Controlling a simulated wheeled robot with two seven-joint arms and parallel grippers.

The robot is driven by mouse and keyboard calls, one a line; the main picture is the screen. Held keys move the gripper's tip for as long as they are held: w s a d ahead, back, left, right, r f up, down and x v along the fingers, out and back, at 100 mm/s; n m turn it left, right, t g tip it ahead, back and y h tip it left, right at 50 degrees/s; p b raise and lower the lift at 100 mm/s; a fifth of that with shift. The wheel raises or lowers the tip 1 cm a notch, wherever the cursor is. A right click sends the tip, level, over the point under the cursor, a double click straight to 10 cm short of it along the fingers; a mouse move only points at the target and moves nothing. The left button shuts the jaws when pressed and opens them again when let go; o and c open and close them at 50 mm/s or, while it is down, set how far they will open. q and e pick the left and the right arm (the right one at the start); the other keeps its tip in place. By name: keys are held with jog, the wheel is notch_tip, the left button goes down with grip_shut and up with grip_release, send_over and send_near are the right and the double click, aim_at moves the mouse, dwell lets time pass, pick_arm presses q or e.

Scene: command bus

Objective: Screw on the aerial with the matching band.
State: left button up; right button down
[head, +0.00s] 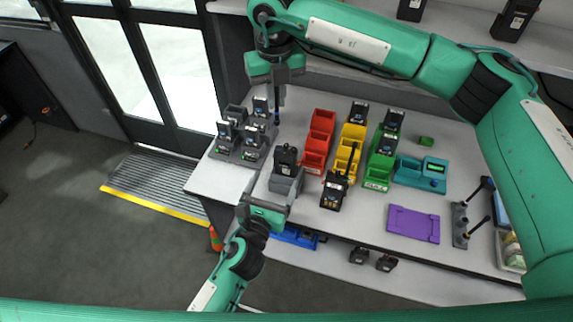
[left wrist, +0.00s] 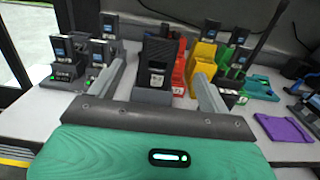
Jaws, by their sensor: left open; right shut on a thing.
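A black radio (head: 286,157) stands upright in a grey cradle (head: 284,184) near the table's front left; both also show in the left wrist view, the radio (left wrist: 158,62) and the cradle (left wrist: 152,96). Any band colour on this radio is too small to tell. My right gripper (head: 277,84) is shut on a thin dark aerial (head: 277,104), held upright above the table behind the radio. A small blue patch shows at the aerial's lower end. My left gripper (head: 271,184) is open and empty, its fingers around the cradle's front, apparently apart from the radio.
A charging rack (head: 225,157) with several radios stands at left. Red (head: 319,140), yellow (head: 347,150) and green (head: 378,170) bins stand behind. A purple mat (head: 413,224) and an aerial stand (head: 460,225) lie at right.

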aim_at(285, 159)
pick_arm(q)
jog(key=shift+w, duration=0.1)
jog(key=x, duration=1.2)
jog(key=shift+f, duration=0.15)
jog(key=shift+c, duration=0.2)
jog(key=c, duration=1.3)
pick_arm(e)
jog(key=f, duration=0.4)
jog(key=shift+d+f, duration=0.25)
jog(key=shift+f, duration=0.25)
jog(key=shift+f, duration=0.1)
jog(key=shift+f, duration=0.8)
jog(key=shift+f, duration=0.55)
